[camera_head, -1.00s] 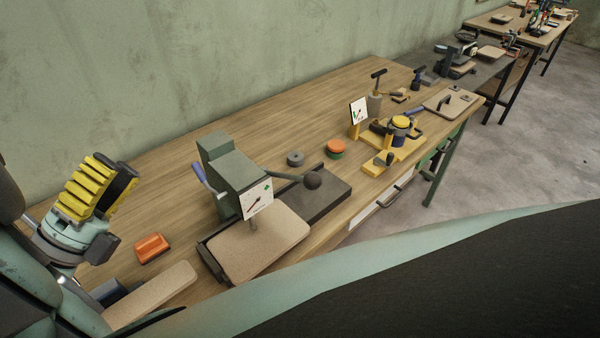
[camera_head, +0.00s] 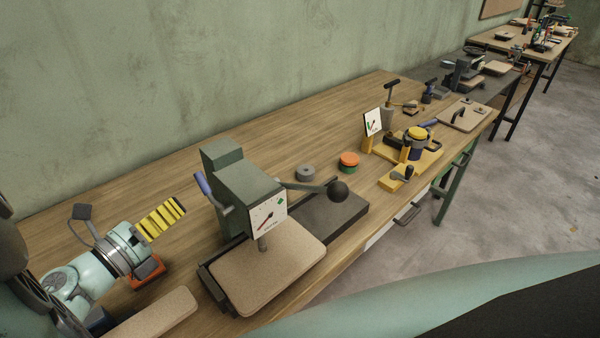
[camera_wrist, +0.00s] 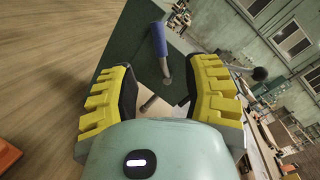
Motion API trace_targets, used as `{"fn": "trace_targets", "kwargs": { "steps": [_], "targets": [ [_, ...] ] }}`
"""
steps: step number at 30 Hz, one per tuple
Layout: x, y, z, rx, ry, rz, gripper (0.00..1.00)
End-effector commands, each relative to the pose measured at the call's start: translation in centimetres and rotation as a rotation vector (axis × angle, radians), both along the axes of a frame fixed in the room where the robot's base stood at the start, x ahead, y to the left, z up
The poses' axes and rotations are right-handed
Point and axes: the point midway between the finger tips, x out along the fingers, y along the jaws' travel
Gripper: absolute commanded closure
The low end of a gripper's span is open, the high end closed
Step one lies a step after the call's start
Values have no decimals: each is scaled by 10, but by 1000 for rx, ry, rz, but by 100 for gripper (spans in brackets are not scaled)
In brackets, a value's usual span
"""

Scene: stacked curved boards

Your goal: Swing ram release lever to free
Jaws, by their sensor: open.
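A green press (camera_head: 235,180) stands on the wooden bench, with a white dial plate (camera_head: 268,214) on its front. A short blue-handled lever (camera_head: 203,184) sticks up from its left side; I take this as the release lever. It also shows in the wrist view (camera_wrist: 158,39), ahead and between my fingers, apart from them. A long lever with a black ball (camera_head: 338,190) reaches out to the right. My gripper (camera_head: 178,208) has yellow ridged fingers and points at the press from the left. In the wrist view my gripper (camera_wrist: 162,75) is open and empty.
A tan board (camera_head: 265,275) lies under the press, and an orange block (camera_head: 148,271) sits beneath my wrist. A grey ring (camera_head: 305,172) and an orange-green knob (camera_head: 348,161) lie behind the ball lever. Yellow fixtures (camera_head: 420,157) stand further right. The bench toward the wall is clear.

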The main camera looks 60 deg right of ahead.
Motion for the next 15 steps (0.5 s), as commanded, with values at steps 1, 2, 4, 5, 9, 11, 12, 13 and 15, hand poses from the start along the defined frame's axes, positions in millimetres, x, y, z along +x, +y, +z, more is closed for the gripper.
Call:
{"fn": "trace_targets", "kwargs": {
  "steps": [1, 2, 4, 5, 9, 11, 12, 13, 15],
  "targets": [
    [-3, -12, 5, -3, 4, -11, 52],
    [-1, -17, 5, -4, 4, -9, 52],
    [-2, -30, 4, -3, 7, -11, 52],
    [-2, -36, 4, -3, 7, -13, 52],
    [0, -59, 4, -1, 6, -8, 52],
    [1, -67, 3, -2, 6, -7, 52],
    [1, -71, 2, -1, 6, -6, 52],
    [2, -74, 2, -1, 4, -6, 52],
    [2, -80, 2, -1, 3, -7, 52]
  ]
}}
